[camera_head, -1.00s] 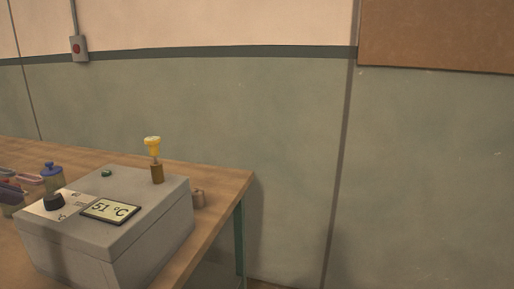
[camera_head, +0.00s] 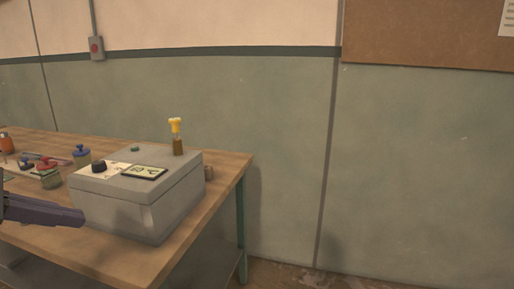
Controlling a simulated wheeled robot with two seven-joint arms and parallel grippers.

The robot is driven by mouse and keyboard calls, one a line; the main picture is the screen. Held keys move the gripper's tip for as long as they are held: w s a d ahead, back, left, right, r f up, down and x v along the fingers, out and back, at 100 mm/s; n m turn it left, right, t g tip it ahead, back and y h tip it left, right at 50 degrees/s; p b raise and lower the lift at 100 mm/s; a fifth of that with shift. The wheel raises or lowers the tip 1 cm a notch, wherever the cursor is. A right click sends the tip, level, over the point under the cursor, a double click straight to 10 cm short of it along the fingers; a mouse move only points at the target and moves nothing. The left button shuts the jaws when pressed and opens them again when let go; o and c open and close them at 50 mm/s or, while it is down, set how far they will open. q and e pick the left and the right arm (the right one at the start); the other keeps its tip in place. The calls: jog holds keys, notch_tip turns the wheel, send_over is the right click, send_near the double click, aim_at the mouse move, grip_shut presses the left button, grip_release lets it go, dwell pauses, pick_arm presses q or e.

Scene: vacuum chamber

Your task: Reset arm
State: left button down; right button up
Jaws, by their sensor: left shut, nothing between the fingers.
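My left gripper (camera_head: 66,214) comes in from the left edge, dark purple-grey, in front of the table and near the left front of the grey box. It is shut and nothing shows between its fingers. The grey box (camera_head: 125,212) is the vacuum chamber unit, with a black knob (camera_head: 99,166), a small display (camera_head: 145,172) and a green button (camera_head: 134,149) on top. A yellow-topped valve (camera_head: 176,126) stands upright on its back right corner. The display's text is too small to read. My right gripper is not in view.
The wooden table (camera_head: 222,188) carries the box near its right end. Floor right of the table is clear.

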pick_arm(q)
jog(key=w+d+f+n+t+h+p, duration=0.1)
jog(key=d+f+n+t+h, duration=0.2)
jog(key=d+n, duration=0.35)
jog(key=d+f+n+t+h, duration=0.1)
jog(key=d+f+n+h, duration=0.35)
jog(key=d+n, duration=0.2)
notch_tip(320, 180, down, 15)
jog(key=s+a+n+t+y, duration=0.15)
jog(key=n+y, duration=0.25)
jog(key=n, duration=0.5)
jog(key=a+n+t+y, duration=0.1)
jog(key=n+t+y, duration=0.25)
jog(key=n, duration=0.65)
jog(key=s+d+f+n+g+y, duration=0.1)
jog(key=s+d+f+n+g, duration=0.2)
jog(key=s+f+n, duration=0.3)
jog(key=s+d+f+n+g+y+p, duration=0.1)
jog(key=s+f+n+g, duration=0.4)
jog(key=s+f, duration=0.7)
notch_tip(320, 180, down, 3)
jog(key=shift+s+d+f+n+y, duration=0.2)
jog(key=shift+d+n+y, duration=0.55)
jog(key=shift+d, duration=0.25)
